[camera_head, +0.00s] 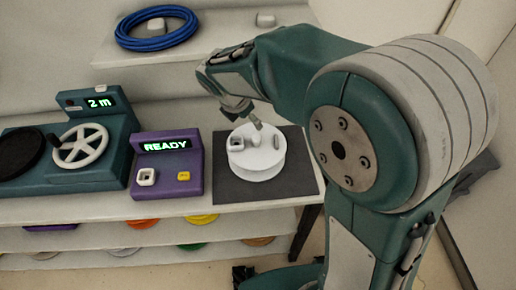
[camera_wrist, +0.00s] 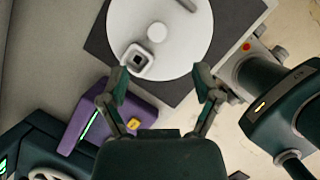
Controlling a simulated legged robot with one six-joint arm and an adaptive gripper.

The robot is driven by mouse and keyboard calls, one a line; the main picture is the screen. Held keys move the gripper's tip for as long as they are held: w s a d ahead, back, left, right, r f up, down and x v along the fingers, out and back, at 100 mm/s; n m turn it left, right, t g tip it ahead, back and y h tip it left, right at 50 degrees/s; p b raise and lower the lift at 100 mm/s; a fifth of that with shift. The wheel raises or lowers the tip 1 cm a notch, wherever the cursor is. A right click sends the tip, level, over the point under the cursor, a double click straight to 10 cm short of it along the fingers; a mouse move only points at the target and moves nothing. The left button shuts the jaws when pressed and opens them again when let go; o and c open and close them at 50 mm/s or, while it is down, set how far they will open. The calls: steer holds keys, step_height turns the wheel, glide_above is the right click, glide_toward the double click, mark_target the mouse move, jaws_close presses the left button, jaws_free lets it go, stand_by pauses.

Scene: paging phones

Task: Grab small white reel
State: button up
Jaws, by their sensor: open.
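A white reel (camera_head: 257,163) with a round flat top lies on a dark mat (camera_head: 300,165) at the right end of the table. Its top carries a round central knob, a square white piece with a dark hole (camera_head: 237,144) and a short bar. My gripper (camera_head: 246,114) is just above the reel's back edge, partly hidden behind my arm. In the wrist view the reel (camera_wrist: 185,50) fills the top middle, ahead of my open gripper (camera_wrist: 161,78). The fingers stand wide apart with nothing between them. The square piece (camera_wrist: 137,60) shows near the left finger.
A purple box (camera_head: 167,150) reading READY stands left of the mat. Left of it is a teal machine (camera_head: 108,125) with a white handwheel, its display reading 2 m. A blue cable coil (camera_head: 157,28) and a small white piece (camera_head: 265,20) lie on the upper shelf. Coloured discs fill lower shelves.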

mark_target(256, 137)
steer(key=shift+n, duration=0.4)
steer(key=x, duration=0.6)
steer(key=shift+w+a+f, duration=0.1)
steer(key=shift+w+a, duration=0.05)
steer(key=shift+a, duration=0.2)
steer(key=shift+d+f, duration=0.25)
steer(key=x, duration=0.3)
steer(key=shift+a+f, duration=0.25)
steer(key=shift+f, duration=0.25)
steer(key=shift+a+f, duration=0.15)
steer(key=shift+f, duration=0.35)
steer(key=shift+d, duration=0.2)
steer(key=c, duration=0.4)
jaws_close()
